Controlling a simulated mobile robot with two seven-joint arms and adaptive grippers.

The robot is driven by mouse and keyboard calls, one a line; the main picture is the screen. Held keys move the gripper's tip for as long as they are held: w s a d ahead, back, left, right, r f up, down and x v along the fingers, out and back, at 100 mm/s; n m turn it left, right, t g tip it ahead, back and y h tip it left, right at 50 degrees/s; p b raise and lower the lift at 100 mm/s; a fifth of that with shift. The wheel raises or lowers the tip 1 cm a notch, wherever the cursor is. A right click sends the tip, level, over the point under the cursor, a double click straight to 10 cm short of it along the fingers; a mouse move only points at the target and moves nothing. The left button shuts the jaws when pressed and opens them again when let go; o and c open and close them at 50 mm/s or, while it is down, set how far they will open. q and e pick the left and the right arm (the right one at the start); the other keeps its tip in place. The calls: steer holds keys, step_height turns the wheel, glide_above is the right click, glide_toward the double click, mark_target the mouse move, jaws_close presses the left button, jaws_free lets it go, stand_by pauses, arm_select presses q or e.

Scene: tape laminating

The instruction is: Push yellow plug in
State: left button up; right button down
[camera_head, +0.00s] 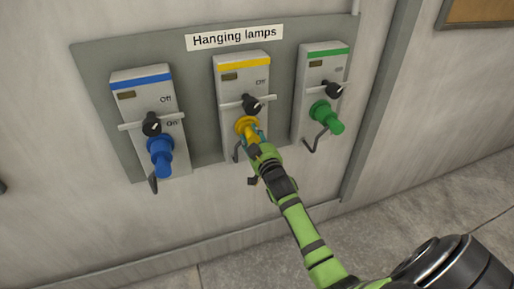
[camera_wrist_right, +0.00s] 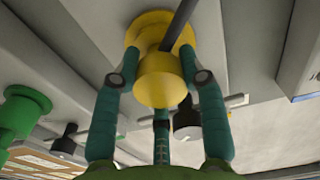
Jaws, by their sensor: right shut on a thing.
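The yellow plug (camera_head: 253,134) is at the yellow-striped switch box (camera_head: 243,80), the middle one on the wall panel. In the right wrist view the yellow plug (camera_wrist_right: 160,82) stands between the fingers, with its yellow socket ring (camera_wrist_right: 152,27) behind it. My right gripper (camera_head: 256,138) is shut on the plug; its teal fingers (camera_wrist_right: 160,75) press on both sides. The arm partly covers the plug in the head view, so how deep it sits I cannot tell. My left gripper is not in view.
A blue plug (camera_head: 160,155) is at the left box and a green plug (camera_head: 327,117) at the right box. Each box has a black knob and a bent metal hook. A "Hanging lamps" label (camera_head: 234,37) is above. Floor at the lower right is clear.

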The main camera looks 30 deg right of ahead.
steer(key=c, duration=1.1)
jaws_free()
steer(key=shift+f, duration=0.1)
steer(key=o, duration=0.4)
steer(key=shift+w, duration=0.1)
steer(key=shift+w+f, duration=0.15)
steer(key=shift+w, duration=0.05)
steer(key=v, duration=1.2)
